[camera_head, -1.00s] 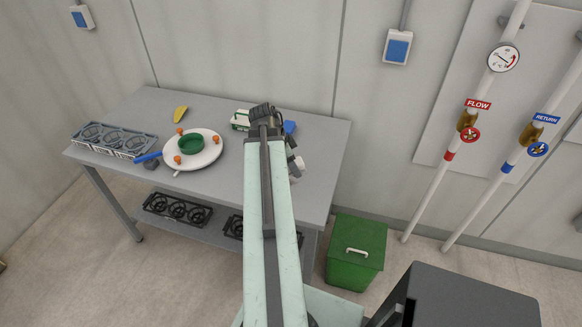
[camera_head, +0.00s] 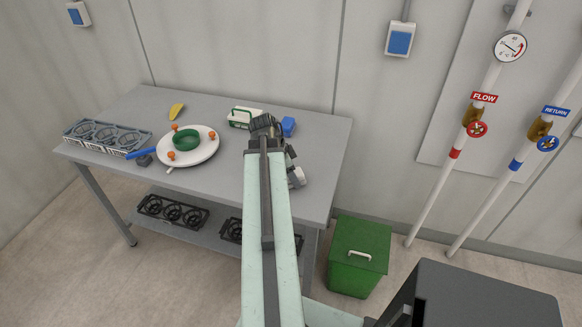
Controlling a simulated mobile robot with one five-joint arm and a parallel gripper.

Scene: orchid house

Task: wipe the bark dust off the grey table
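The grey table (camera_head: 322,150) stands against the wall, left of centre. I cannot make out any bark dust on its top at this size. My arm reaches over the table's right part and hides some of its surface. My gripper (camera_head: 297,178) shows only in part, low over the right side of the tabletop. A small pale piece shows at it, and I cannot tell whether it is held or whether the fingers are open. A blue-handled tool (camera_head: 141,153) lies between the crate and the white round plate (camera_head: 204,151).
A green bowl (camera_head: 186,139) and orange pieces sit on the plate. A yellow object (camera_head: 177,111), a white and green container (camera_head: 240,118), a blue item (camera_head: 288,126) and a grey crate (camera_head: 80,141) are also on the table. A green bin (camera_head: 357,257) stands right of it.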

